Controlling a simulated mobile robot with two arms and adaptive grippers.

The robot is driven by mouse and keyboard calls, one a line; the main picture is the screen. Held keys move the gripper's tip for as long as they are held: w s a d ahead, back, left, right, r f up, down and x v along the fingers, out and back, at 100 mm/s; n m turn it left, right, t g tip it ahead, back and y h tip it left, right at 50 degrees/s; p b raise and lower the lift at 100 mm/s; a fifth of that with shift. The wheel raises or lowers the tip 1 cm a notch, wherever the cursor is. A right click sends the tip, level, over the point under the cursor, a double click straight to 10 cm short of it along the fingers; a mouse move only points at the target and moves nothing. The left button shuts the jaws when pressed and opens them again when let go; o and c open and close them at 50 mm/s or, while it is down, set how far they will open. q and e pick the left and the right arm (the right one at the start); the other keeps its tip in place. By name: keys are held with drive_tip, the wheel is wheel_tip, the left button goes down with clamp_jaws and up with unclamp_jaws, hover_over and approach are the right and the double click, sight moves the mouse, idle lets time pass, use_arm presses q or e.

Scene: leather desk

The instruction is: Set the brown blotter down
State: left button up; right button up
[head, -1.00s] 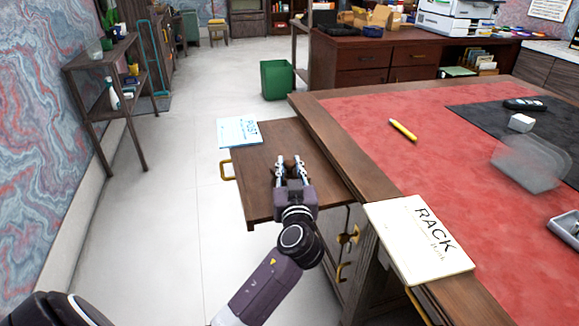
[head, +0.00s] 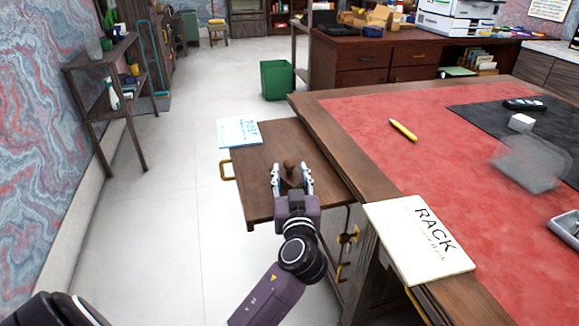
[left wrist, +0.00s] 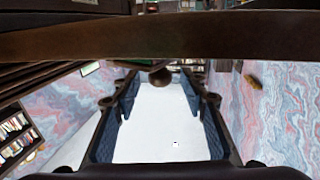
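The brown blotter (head: 289,166), of which a rounded knob shows best, stands on the wooden pull-out board (head: 262,200) at the left side of the desk. My left gripper (head: 291,172) is low over the board, its two fingers spread on either side of the blotter with gaps between. In the left wrist view the round brown knob (left wrist: 161,77) shows between the far ends of the open fingers (left wrist: 166,100). The lower part of the blotter is mostly hidden by the gripper. My right gripper is not in view.
A "POST" card (head: 239,132) lies at the board's far left corner. A "RACK" card (head: 418,240) lies on the desk's near edge. A yellow marker (head: 403,129), white cube (head: 521,122) and blurred grey translucent object (head: 530,163) are on the desk. The board's left part is clear.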

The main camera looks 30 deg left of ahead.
use_arm(q)
drive_tip(key=v, duration=0.8)
drive_tip(key=shift+s+d, duration=0.25)
drive_tip(key=shift+s, duration=0.15)
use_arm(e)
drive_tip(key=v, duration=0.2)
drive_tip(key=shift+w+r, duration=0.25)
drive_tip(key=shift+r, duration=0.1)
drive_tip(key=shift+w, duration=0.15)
